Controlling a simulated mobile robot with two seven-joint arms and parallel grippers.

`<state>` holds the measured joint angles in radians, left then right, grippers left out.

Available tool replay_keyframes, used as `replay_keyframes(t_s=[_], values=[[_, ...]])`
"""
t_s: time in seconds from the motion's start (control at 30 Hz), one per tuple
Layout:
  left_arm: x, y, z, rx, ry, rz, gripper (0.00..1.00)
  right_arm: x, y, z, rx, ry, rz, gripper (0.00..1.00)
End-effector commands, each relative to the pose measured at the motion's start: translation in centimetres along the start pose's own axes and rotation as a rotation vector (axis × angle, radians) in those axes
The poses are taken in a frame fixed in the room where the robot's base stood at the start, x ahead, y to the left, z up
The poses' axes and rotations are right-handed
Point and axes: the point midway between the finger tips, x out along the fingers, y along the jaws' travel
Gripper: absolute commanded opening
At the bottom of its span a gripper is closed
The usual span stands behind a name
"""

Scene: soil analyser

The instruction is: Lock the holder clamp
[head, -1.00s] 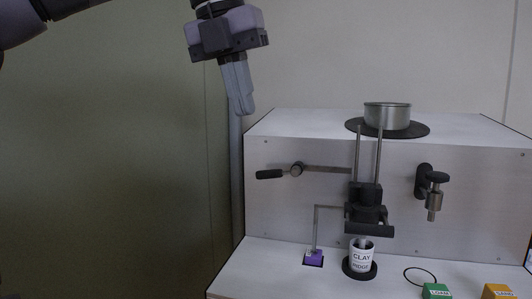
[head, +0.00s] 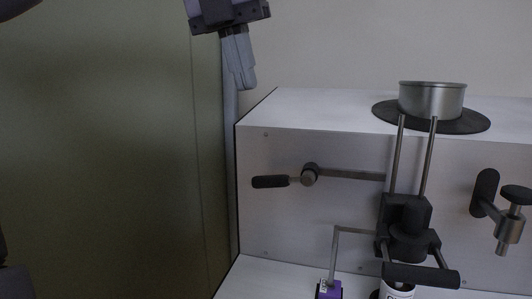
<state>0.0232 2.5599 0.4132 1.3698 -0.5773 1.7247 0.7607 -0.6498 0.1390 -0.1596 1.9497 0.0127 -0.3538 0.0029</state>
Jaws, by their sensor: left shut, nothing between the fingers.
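My left gripper (head: 245,80) hangs from the top of the head view, shut and empty, left of the analyser. It is above and to the left of the lever with a black grip (head: 270,182), and apart from it. The lever's arm runs right from a round pivot to the black holder carriage (head: 405,225) on two upright rods. A black crossbar (head: 420,276) is at the carriage's front, above a white cup (head: 398,293) cut off by the lower edge. I cannot tell which part is the clamp lock. My right gripper is not in view.
The white analyser housing (head: 300,215) fills the right half. A metal pan (head: 432,100) sits on a black disc (head: 480,121) on top. A black-knobbed fitting (head: 508,225) is at the right. A purple block (head: 329,290) is below.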

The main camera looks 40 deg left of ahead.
Motion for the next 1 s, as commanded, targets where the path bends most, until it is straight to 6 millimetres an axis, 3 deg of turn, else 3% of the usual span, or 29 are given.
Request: replay_keyframes(t_s=[0.37, 0.53, 1.0], values=[[0.0, 0.0, 0.0, 0.000, 0.000, 0.000, 0.00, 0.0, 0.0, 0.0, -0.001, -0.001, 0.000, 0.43], [1.1, 0.0, -0.1, 0.000, 0.001, 0.002, 0.00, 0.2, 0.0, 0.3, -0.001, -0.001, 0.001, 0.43], [10.3, 0.0, -0.1, 0.002, 0.004, 0.001, 0.00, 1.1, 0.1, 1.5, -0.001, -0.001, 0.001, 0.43]])
